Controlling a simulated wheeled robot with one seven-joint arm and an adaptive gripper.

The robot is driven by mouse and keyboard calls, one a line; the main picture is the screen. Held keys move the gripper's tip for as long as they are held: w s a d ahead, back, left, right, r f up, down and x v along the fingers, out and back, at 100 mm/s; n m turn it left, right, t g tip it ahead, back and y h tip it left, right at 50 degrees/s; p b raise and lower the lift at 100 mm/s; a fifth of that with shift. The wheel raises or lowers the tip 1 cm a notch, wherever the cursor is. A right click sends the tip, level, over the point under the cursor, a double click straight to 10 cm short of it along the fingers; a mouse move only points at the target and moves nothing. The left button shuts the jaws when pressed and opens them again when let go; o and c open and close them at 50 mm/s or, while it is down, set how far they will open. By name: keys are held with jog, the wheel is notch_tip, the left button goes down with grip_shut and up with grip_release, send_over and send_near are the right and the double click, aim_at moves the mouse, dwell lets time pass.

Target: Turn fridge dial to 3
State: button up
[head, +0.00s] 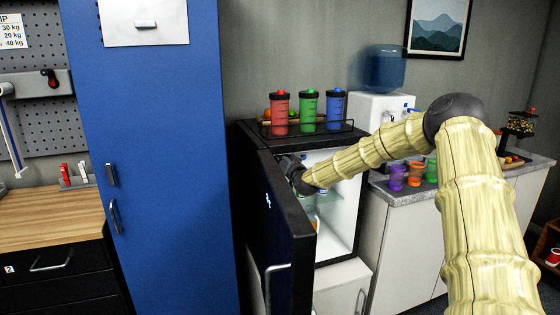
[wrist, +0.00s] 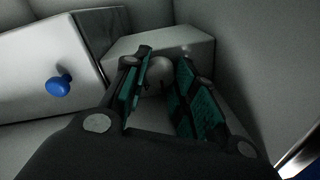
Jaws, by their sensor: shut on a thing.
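The small black fridge (head: 250,150) stands with its door (head: 285,215) swung open toward me. My gripper (wrist: 162,88) is inside it. In the wrist view its two teal-padded fingers are shut on a pale round dial (wrist: 160,66) on the front of a white box (wrist: 195,48). Most of the dial's lower part is hidden between the fingers, and no numbers or pointer can be read. In the head view the open door hides the fingers and the dial; only my wrist shows above the door's edge.
A white panel with a blue knob (wrist: 59,85) sits left of the dial. Bottles (head: 320,200) stand lower in the fridge. A rack with red, green and blue shaker bottles (head: 308,107) is on top. A tall blue cabinet (head: 150,150) stands left, a counter with cups (head: 397,178) right.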

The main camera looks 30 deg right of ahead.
jog(key=shift+d, duration=0.1)
jog(key=o, duration=1)
jog(key=shift+d, duration=0.1)
jog(key=shift+o, duration=0.2)
jog(key=shift+r+p, duration=0.1)
jog(key=shift+p, duration=0.2)
jog(key=s+a+n+p, duration=0.2)
jog(key=s+p, duration=0.1)
jog(key=s, duration=0.2)
jog(key=s+a+f+n+p, duration=0.1)
jog(key=s+a+n+p, duration=0.1)
jog(key=s+n+p, duration=0.1)
jog(key=shift+s+f+g+p, duration=0.35)
jog(key=shift+s+p, duration=0.35)
jog(key=shift+s, duration=0.65)
